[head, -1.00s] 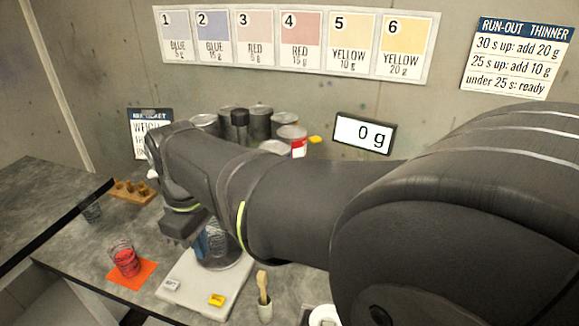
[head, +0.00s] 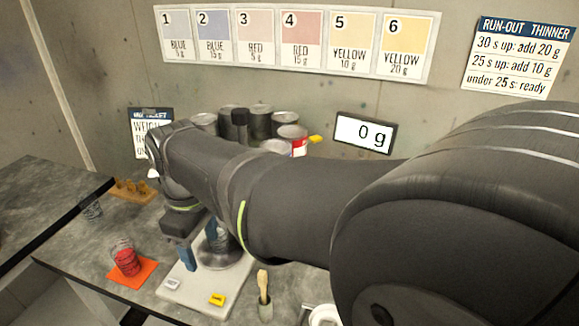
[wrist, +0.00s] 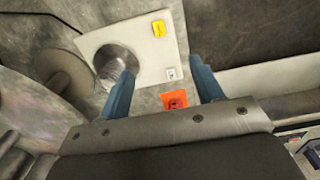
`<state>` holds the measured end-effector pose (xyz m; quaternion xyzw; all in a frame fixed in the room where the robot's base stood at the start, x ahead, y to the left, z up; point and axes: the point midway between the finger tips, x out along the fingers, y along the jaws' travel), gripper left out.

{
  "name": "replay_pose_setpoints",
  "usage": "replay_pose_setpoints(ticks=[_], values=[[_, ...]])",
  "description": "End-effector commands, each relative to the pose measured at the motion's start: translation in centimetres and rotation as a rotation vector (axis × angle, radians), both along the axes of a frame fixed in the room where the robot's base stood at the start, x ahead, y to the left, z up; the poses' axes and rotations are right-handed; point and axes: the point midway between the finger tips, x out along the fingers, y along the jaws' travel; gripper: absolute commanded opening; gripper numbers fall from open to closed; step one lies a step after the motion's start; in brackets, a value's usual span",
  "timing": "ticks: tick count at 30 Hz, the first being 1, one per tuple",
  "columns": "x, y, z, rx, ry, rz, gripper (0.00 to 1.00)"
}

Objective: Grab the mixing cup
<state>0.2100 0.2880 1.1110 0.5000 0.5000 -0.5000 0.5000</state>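A clear cup with red contents (head: 126,262) stands on an orange mat (head: 146,270) left of the scale. Something clear and cup-like (head: 217,236) appears over the scale's round metal pan, partly hidden by my gripper. I cannot tell which is the mixing cup. My gripper (head: 200,250) hangs above the scale's left side, blue fingers pointing down. In the wrist view, my gripper (wrist: 163,88) is open with nothing between its fingers; its left finger overlaps the pan.
The white scale (head: 185,290) carries yellow and white buttons. Several cans (head: 259,122) stand behind my arm. A wooden rack (head: 133,190) and another clear cup (head: 92,209) are at the left. The display (head: 362,133) reads 0 g.

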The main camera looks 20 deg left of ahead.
Motion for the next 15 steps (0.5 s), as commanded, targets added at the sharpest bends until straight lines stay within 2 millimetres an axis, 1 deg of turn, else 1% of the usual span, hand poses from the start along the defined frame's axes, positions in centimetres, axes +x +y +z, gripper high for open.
replay_pose_setpoints(ticks=[1, 2, 11, 14, 15], values=[[0.0, 0.0, 0.0, 0.0, 0.0, 0.0, 0.71], [0.0, 0.0, 0.0, 0.0, 0.0, 0.0, 0.76], [0.07, 0.03, 0.0, 0.001, -0.004, -0.01, 0.76], [0.5, 0.23, 0.01, 0.01, -0.025, -0.073, 0.76], [0.81, 0.34, 0.03, 0.016, -0.04, -0.118, 0.76]])
